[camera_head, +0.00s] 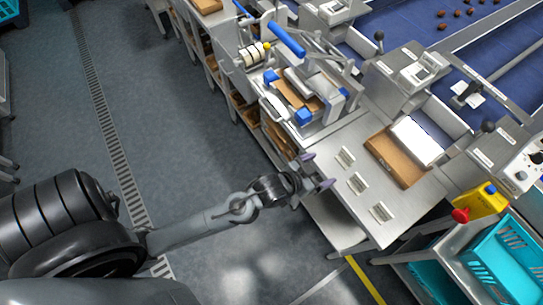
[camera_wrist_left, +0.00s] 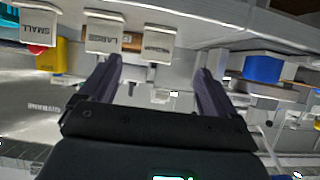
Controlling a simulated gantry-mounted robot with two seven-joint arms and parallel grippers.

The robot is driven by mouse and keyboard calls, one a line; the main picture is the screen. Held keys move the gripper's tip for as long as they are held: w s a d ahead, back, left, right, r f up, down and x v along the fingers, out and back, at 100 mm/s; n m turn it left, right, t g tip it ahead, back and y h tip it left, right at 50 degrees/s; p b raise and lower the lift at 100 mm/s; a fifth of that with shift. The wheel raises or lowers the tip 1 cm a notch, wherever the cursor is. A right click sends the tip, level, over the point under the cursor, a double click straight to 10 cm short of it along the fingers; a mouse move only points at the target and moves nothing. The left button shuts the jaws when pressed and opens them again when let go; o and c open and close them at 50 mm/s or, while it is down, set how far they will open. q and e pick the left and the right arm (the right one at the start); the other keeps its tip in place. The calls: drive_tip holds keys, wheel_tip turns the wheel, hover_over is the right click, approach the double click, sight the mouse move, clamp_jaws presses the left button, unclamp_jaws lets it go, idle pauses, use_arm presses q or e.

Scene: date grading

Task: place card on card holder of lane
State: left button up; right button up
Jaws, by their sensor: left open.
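My left gripper (camera_head: 316,171) is open and empty at the near edge of the steel bench. Its two purple-grey fingers stand apart in the left wrist view (camera_wrist_left: 158,70). Three small pale cards lie or stand in a row on the bench, just right of the gripper: the far card (camera_head: 345,156), the middle card (camera_head: 358,184) and the near card (camera_head: 381,212). I cannot make out which part is the lane's card holder.
A cardboard box (camera_head: 389,164) with a white top sits behind the cards. A blue-handled sealing device (camera_head: 305,96) stands at the bench's far end. Blue belts (camera_head: 408,22) carry dates at the back. A yellow box (camera_head: 487,200) and turquoise crate (camera_head: 497,262) are at right.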

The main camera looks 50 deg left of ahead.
use_arm(q)
drive_tip(key=s+a+f+g, duration=0.2)
drive_tip(key=s+g, duration=0.2)
drive_tip(key=s, duration=0.5)
drive_tip(key=shift+s+a+y, duration=0.15)
drive_tip(key=shift+y, duration=0.15)
drive_tip(key=s+a+g, duration=0.1)
drive_tip(key=s, duration=0.2)
drive_tip(key=s+a+g, duration=0.1)
drive_tip(key=s+g, duration=0.1)
drive_tip(key=s, duration=0.1)
drive_tip(key=s+g+y, duration=0.1)
drive_tip(key=s, duration=0.2)
drive_tip(key=shift+s+a+r+g, duration=0.1)
drive_tip(key=shift+s+a+g, duration=0.2)
drive_tip(key=shift+s+a, duration=0.1)
drive_tip(key=c, duration=0.4)
drive_tip(key=shift+s, duration=0.35)
drive_tip(key=shift+c, duration=1.2)
drive_tip(key=shift+a, duration=0.1)
drive_tip(key=shift+c, duration=1.7)
drive_tip(key=shift+r, duration=0.1)
